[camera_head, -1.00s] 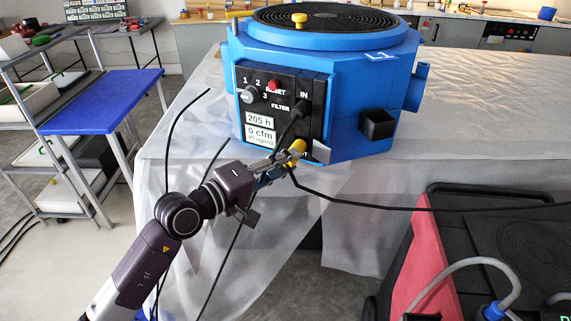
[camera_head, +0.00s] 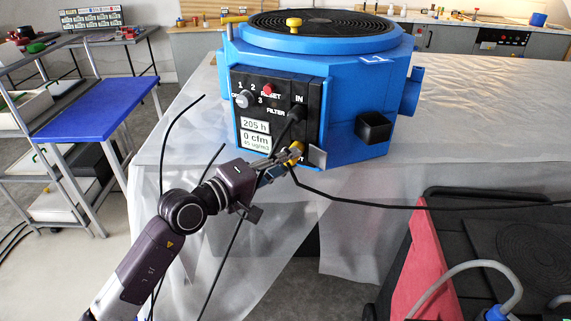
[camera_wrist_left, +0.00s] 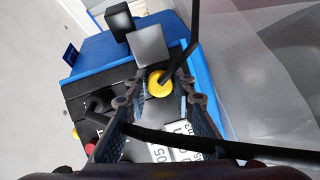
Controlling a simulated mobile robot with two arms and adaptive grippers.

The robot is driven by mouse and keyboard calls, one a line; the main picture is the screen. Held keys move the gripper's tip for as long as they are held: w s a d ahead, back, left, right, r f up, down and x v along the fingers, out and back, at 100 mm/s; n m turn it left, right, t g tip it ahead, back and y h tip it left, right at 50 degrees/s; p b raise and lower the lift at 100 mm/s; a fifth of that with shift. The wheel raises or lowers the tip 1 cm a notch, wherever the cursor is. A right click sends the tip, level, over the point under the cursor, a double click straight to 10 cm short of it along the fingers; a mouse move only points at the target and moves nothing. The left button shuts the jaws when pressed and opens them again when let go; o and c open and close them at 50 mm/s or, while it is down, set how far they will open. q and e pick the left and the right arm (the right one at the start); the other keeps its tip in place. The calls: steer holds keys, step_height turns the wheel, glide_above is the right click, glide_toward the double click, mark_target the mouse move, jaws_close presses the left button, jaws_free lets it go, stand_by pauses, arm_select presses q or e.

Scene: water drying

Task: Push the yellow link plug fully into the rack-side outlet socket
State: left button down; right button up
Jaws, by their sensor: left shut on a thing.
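The yellow link plug (camera_head: 296,151) is at the low right corner of the black control panel on the blue machine, beside a grey flap (camera_head: 317,156). The plug also shows as a yellow round end (camera_wrist_left: 159,83) in the left wrist view, below the grey flap (camera_wrist_left: 150,46). My left gripper (camera_head: 286,158) is shut on the plug, coming in from the lower left; its two fingers (camera_wrist_left: 160,98) flank it in the wrist view. The outlet socket is hidden behind the plug, so I cannot tell how deep it sits. My right gripper is not in view.
The blue machine (camera_head: 345,100) stands on a sheet-covered table (camera_head: 470,150). A black plug (camera_head: 298,111) with a cable sits in the IN socket above. A black cable (camera_head: 400,207) runs right from near my gripper. A red and black unit (camera_head: 415,265) stands lower right.

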arm_select(q)
steer(key=shift+w+d+b, duration=0.25)
steer(key=shift+w+b, duration=0.1)
steer(key=shift+w, duration=0.2)
steer(key=shift+w+d+b, duration=0.25)
steer(key=shift+w+b, duration=0.05)
steer(key=shift+w, duration=0.2)
steer(key=c, duration=1.5)
jaws_free()
steer(key=shift+c, duration=0.2)
steer(key=shift+a, duration=0.1)
steer(key=v, duration=1.2)
steer(key=shift+f, duration=0.1)
